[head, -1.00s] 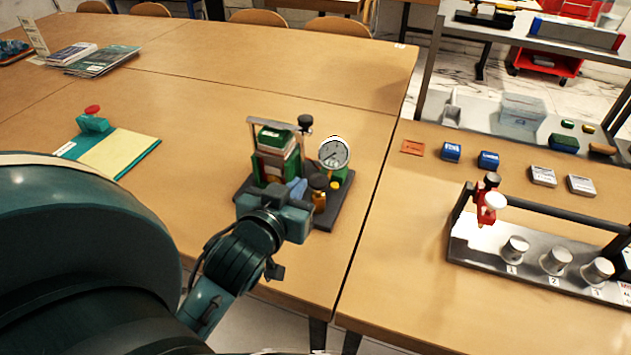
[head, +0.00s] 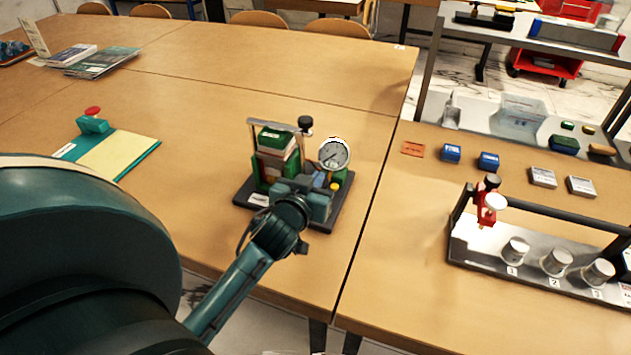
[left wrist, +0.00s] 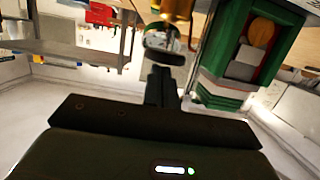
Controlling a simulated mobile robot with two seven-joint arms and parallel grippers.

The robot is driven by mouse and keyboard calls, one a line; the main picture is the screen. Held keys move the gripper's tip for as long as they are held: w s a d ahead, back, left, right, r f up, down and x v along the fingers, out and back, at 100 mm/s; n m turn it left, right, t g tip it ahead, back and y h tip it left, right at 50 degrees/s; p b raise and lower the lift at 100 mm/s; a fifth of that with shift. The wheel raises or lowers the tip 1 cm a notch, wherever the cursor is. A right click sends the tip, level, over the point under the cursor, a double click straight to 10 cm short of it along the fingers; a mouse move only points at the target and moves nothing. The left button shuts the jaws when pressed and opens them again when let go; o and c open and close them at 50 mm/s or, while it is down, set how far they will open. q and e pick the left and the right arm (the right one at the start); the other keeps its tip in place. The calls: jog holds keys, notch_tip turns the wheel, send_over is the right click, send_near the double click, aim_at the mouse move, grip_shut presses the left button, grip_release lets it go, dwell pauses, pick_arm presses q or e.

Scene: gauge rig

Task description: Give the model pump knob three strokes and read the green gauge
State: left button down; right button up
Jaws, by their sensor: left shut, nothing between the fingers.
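The model pump rig (head: 243,196) stands on a dark base on the table, with green blocks and a bar with a black knob (head: 305,122). The round white gauge (head: 334,153) faces me at its right; its needle shows, but the scale is too small to read. My left gripper (head: 312,188) is over the rig's front, below the gauge, covering the brass cylinder's top. Contact cannot be told. My right gripper is out of view.
A teal folder with a yellow pad (head: 118,153) and a red-topped teal device (head: 92,122) lie left. A rack with silver cups (head: 556,261) and a red clamp (head: 487,205) stands right. Blue boxes (head: 452,152) lie behind it. The table behind the rig is clear.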

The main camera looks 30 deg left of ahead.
pick_arm(q)
jog(key=shift+f, duration=0.1)
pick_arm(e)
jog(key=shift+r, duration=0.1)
pick_arm(q)
notch_tip(320, 180, down, 3)
jog(key=shift+r+b, duration=0.1)
jog(key=shift+b, duration=0.6)
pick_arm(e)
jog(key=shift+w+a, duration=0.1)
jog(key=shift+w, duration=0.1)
